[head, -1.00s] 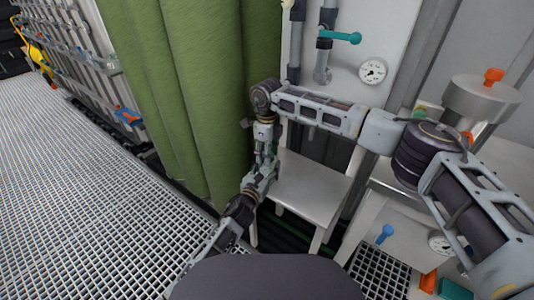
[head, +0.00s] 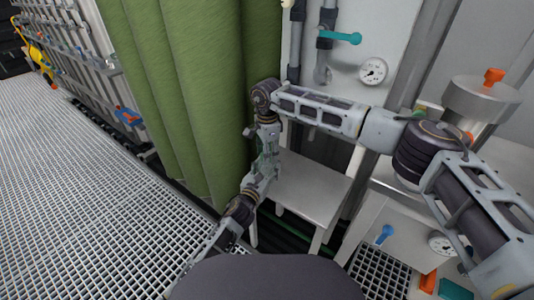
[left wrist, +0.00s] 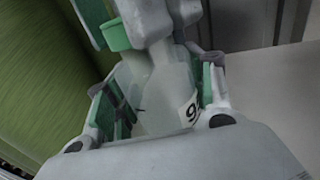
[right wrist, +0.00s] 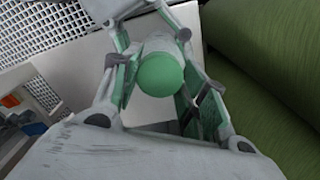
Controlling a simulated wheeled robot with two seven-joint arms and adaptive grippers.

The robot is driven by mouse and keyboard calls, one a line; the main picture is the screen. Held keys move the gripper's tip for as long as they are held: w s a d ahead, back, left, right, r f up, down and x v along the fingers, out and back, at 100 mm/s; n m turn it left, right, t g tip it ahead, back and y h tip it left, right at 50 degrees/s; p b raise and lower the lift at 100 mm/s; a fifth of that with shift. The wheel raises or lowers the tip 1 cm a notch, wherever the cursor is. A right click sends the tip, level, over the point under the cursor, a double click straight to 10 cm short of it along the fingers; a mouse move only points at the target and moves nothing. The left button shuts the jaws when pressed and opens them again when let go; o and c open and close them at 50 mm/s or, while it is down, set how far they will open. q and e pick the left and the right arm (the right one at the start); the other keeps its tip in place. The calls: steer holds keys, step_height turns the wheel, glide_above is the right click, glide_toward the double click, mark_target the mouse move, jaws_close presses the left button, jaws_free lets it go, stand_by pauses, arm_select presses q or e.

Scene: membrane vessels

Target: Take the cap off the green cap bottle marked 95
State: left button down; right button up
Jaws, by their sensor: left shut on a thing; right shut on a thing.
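The bottle (left wrist: 155,95) is pale and translucent, with a white label whose visible figure begins with 9. In the left wrist view my left gripper (left wrist: 158,112) is shut around its body. The green cap (right wrist: 161,74) sits between the fingers of my right gripper (right wrist: 158,88), which is shut on it. The cap (left wrist: 116,35) also shows at the bottle's neck end in the left wrist view; I cannot tell how tightly it sits. In the head view my right gripper (head: 267,142) points down, meeting my left gripper (head: 262,173); the bottle is mostly hidden there.
A grey stool or small table (head: 305,188) stands just behind the grippers. A green curtain (head: 185,90) hangs close on the left. Grey equipment with a dial (head: 372,71) and a teal handle (head: 340,37) is behind. Grating (head: 80,180) covers the floor at left.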

steer(key=n, duration=0.7)
steer(key=shift+n, duration=0.4)
steer(key=n, duration=0.7)
steer(key=shift+n, duration=0.3)
steer(key=shift+r, duration=1.2)
stand_by(0.7)
steer(key=shift+r, duration=2)
